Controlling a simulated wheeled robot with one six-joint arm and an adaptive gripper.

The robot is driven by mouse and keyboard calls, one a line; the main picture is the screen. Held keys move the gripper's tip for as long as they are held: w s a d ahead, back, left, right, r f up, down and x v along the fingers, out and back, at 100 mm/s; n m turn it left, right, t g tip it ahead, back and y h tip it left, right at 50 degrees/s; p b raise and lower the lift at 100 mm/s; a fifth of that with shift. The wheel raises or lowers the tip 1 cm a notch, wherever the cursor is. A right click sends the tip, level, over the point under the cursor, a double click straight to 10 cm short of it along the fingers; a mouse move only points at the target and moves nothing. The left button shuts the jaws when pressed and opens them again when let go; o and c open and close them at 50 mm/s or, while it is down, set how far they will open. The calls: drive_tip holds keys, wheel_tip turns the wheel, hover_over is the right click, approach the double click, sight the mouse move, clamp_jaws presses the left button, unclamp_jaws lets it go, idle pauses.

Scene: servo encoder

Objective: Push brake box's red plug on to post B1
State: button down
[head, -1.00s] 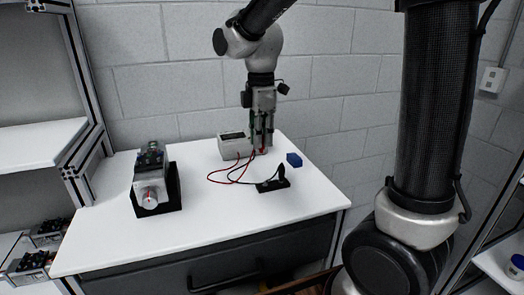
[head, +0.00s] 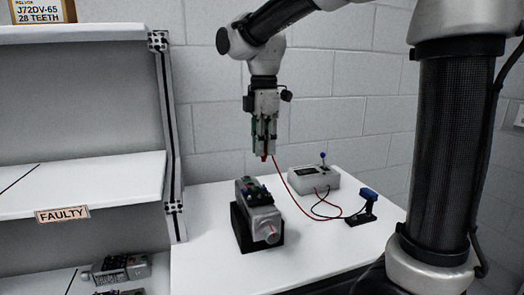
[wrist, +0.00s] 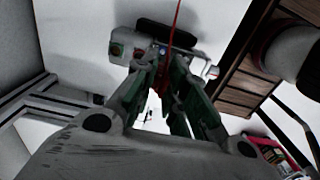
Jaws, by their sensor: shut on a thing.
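My gripper (head: 264,156) is shut on the red plug (head: 264,157), whose red lead runs down to the grey brake box (head: 322,184) on the table. The gripper hangs above and slightly right of the servo motor (head: 262,217), with a clear gap between. The motor sits in a black cradle (head: 243,235) and has dark and green terminal parts on top. Post labels are too small to read, so I cannot tell which post is B1. In the wrist view the fingers (wrist: 160,88) close around something red and hide most of the plug; the motor (wrist: 140,45) shows beyond them.
A black stand with a blue top (head: 368,193) is at the right of the white table (head: 300,262), with red and black leads near it. A shelf unit marked FAULTY (head: 62,214) stands at the left. The front of the table is clear.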

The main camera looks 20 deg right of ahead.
drive_tip(key=shift+s+a, duration=0.15)
drive_tip(key=shift+s, duration=0.1)
drive_tip(key=shift+f, duration=3.5)
drive_tip(key=c, duration=2.2)
unclamp_jaws()
drive_tip(key=shift+f, duration=0.15)
drive_tip(key=o, duration=0.8)
drive_tip(key=shift+o, duration=0.2)
drive_tip(key=shift+r, duration=3.5)
